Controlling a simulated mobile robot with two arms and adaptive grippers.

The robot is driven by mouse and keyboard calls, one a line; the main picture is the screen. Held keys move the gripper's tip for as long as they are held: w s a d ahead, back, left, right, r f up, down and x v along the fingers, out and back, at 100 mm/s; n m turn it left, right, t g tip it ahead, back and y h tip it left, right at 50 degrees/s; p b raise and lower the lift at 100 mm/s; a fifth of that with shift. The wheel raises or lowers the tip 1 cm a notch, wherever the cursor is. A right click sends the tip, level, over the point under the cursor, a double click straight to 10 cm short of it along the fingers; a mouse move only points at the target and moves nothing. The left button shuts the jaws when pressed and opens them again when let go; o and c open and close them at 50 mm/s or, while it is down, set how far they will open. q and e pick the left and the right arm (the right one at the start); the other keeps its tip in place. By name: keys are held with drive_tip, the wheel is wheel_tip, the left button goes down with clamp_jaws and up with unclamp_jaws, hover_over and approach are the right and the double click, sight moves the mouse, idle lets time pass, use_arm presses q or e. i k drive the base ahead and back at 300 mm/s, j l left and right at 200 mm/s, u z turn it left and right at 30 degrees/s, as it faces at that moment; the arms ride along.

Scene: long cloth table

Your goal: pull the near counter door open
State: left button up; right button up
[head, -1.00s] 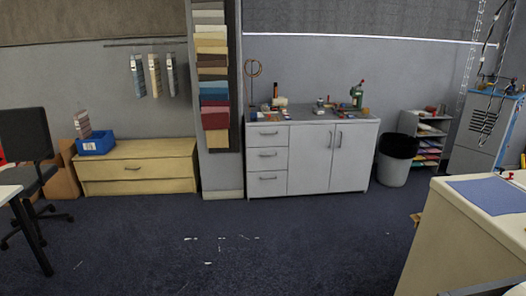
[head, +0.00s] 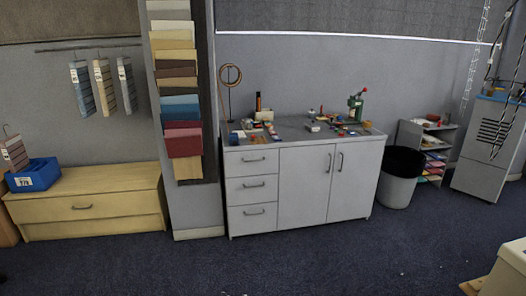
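A grey counter (head: 241,163) stands against the far wall in the head view. It has a column of three drawers on its left and two doors on its right. The left door (head: 302,188) and the right door (head: 357,180) are both shut. Their dark handles, the left one (head: 328,163) and the right one (head: 340,161), sit close together near the top of the seam. Which door counts as the near one cannot be told. Neither of my grippers is in view.
Small tools and a green press (head: 357,103) stand on the counter top. A black-lined bin (head: 397,187) is right of the counter, and a low wooden drawer chest (head: 110,187) is left. A pale table corner (head: 508,272) is at lower right. The carpet (head: 300,257) in front is clear.

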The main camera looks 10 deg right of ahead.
sight(357, 165)
drive_tip(key=i+l+z, duration=0.15)
drive_tip(key=i+z, duration=0.35)
drive_tip(key=i, duration=0.4)
drive_tip(key=i+j+z, duration=0.25)
drive_tip(key=i+z, duration=0.2)
drive_tip(key=i, duration=0.45)
drive_tip(key=i+l+u, duration=0.25)
drive_tip(key=i, duration=0.45)
drive_tip(key=i+l+u, duration=0.25)
drive_tip(key=i+l, duration=0.25)
drive_tip(key=i, duration=0.2)
drive_tip(key=i+l+u, duration=0.25)
drive_tip(key=i+l, duration=0.3)
drive_tip(key=i, duration=0.1)
